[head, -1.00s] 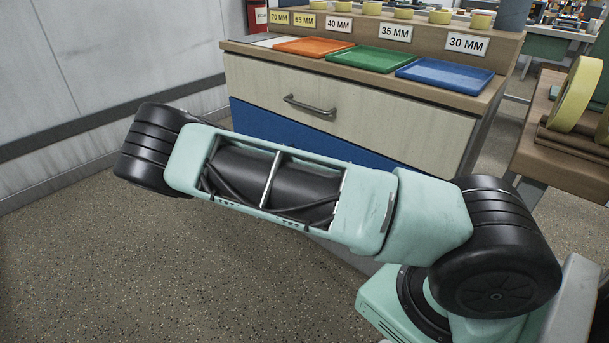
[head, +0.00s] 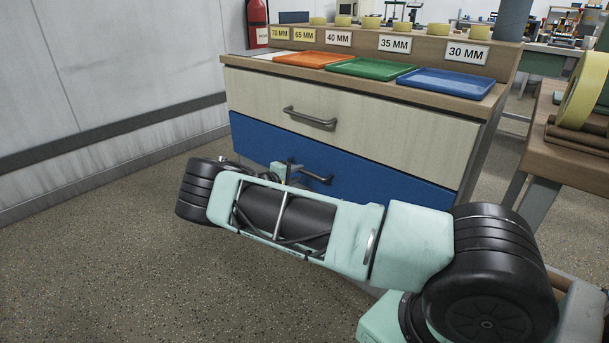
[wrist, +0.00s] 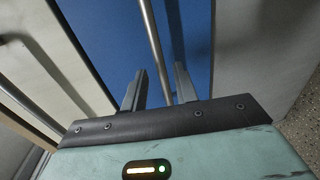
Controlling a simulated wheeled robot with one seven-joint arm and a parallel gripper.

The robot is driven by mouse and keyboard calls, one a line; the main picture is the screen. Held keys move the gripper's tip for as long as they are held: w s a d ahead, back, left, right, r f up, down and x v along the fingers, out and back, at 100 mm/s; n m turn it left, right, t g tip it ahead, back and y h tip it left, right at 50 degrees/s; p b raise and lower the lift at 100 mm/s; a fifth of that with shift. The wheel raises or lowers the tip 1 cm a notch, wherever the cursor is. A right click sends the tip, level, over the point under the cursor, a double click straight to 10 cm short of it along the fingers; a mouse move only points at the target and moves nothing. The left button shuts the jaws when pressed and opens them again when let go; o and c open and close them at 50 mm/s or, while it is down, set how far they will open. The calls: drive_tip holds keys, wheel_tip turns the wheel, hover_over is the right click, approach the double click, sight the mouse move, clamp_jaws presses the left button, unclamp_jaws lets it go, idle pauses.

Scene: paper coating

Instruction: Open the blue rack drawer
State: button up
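The blue drawer (head: 385,184) is the lower drawer of the wooden rack, below a pale wood drawer. Its front looks flush with the drawer above, so it appears shut. Its grey bar handle (head: 318,178) is partly hidden by my arm. My gripper (head: 288,170) is at the left part of this handle. In the wrist view the blue front (wrist: 100,35) fills the middle, and the handle bar (wrist: 153,40) runs between the two fingers of my gripper (wrist: 160,70). The fingers are apart, with a gap on both sides of the bar.
The pale wood drawer (head: 370,125) with its own handle (head: 309,118) is just above. Orange (head: 298,60), green (head: 371,69) and blue (head: 446,82) trays lie on the rack top. A wooden bench (head: 565,160) stands at right. Floor at left is clear.

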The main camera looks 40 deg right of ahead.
sight(303, 171)
drive_tip(key=shift+b+x, duration=0.35)
drive_tip(key=shift+x, duration=2)
clamp_jaws()
drive_tip(key=f+v, duration=0.3)
drive_tip(key=v, duration=1.2)
drive_tip(key=a+f+v, duration=0.1)
drive_tip(key=f+v, duration=0.2)
drive_tip(key=v, duration=1.2)
drive_tip(key=shift+a+f, duration=0.2)
drive_tip(key=shift+a, duration=0.3)
drive_tip(key=shift+s, duration=0.1)
unclamp_jaws()
